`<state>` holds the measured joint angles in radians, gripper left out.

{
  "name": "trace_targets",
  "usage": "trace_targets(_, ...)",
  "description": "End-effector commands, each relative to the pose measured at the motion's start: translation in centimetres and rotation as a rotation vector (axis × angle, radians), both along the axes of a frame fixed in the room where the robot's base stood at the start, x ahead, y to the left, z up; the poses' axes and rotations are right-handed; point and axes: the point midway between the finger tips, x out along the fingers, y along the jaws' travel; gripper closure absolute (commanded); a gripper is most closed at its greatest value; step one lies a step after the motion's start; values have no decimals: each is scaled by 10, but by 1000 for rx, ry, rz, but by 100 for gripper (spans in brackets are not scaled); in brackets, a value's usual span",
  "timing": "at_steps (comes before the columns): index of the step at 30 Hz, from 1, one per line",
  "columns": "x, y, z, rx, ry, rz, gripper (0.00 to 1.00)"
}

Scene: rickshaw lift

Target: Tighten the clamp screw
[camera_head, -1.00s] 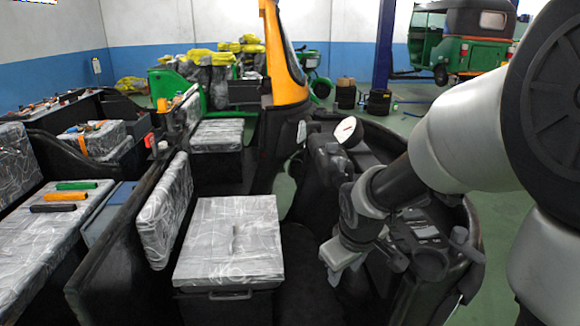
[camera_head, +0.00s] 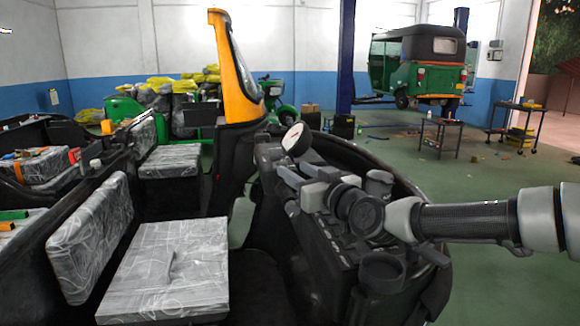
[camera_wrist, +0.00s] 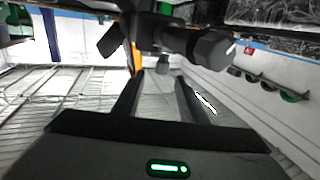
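My gripper (camera_head: 281,176) is over the dark dashboard and handlebar area of the open rickshaw, pointing left, with my arm coming in from the right. In the wrist view its two dark fingers (camera_wrist: 159,80) stand apart with an empty gap between them. A small dark knob (camera_wrist: 163,64), possibly the clamp screw, shows just beyond the fingertips, between them. It hangs by a dark bar with a thick cylindrical end (camera_wrist: 212,48). Whether the fingers touch the knob I cannot tell. In the head view I cannot make out the clamp screw; my wrist covers much of this area.
A round white dial (camera_head: 296,139) stands just behind my gripper. The orange windscreen pillar (camera_head: 240,65) rises at the back left. Wrapped seats (camera_head: 168,268) lie left. A green rickshaw (camera_head: 419,65) and a cart (camera_head: 520,125) stand far back; the right floor is mostly clear.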

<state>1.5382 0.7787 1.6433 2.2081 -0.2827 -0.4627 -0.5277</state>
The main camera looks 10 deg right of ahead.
Motion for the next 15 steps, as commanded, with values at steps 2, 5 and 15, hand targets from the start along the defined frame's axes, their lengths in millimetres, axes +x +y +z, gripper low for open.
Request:
trace_targets(2, 9, 5, -1, -1, 0, 4, 62)
trace_targets(5, 25, 11, -2, -3, -2, 4, 62)
trace_targets(15, 64, 22, -1, -2, 2, 2, 62)
